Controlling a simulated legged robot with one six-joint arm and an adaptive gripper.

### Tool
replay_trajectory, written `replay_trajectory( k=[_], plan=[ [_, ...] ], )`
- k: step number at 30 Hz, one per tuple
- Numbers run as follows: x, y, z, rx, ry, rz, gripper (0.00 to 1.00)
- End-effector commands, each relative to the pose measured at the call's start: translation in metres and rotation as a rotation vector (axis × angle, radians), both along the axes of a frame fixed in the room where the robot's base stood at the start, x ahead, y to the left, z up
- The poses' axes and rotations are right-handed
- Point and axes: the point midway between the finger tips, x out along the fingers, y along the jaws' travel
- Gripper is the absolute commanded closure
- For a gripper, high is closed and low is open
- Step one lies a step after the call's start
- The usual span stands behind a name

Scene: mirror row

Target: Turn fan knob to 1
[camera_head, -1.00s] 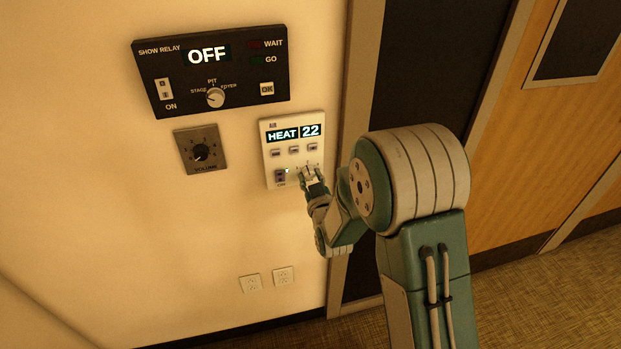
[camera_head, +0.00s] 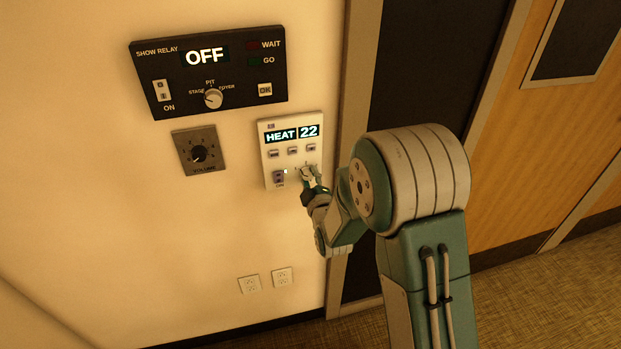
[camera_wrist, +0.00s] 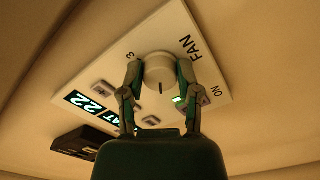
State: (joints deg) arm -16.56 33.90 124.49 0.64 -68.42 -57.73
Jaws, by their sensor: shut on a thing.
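The fan knob (camera_wrist: 159,72) is a round white dial with a dark pointer mark, on the white air panel (camera_wrist: 95,50) in the wrist view. The letters FAN and a 3 show beside it. My gripper (camera_wrist: 160,78) has one finger on each side of the knob and is shut on it. In the head view my gripper (camera_head: 311,178) is at the lower right of the air panel (camera_head: 268,160) and hides most of the knob. The panel display reads HEAT 22. The number the pointer marks cannot be read.
A small switch (camera_wrist: 192,103) with a green light sits close beside one finger. Several buttons (camera_head: 292,151) lie above the knob. The black show relay panel (camera_head: 230,70) and the volume dial plate (camera_head: 200,150) are up and left. Bare wall lies below, above two outlets (camera_head: 265,281).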

Motion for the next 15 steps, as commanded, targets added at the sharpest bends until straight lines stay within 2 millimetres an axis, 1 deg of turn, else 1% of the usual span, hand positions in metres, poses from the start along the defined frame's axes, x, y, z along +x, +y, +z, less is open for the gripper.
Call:
replay_trajectory(
  k=[6, 15],
  plan=[
    [0.0000, 0.0022, 0.0000, -0.048, -0.014, 0.006, 1.00],
    [-0.0001, 0.0023, -0.0002, -0.060, -0.016, 0.006, 1.00]
  ],
)
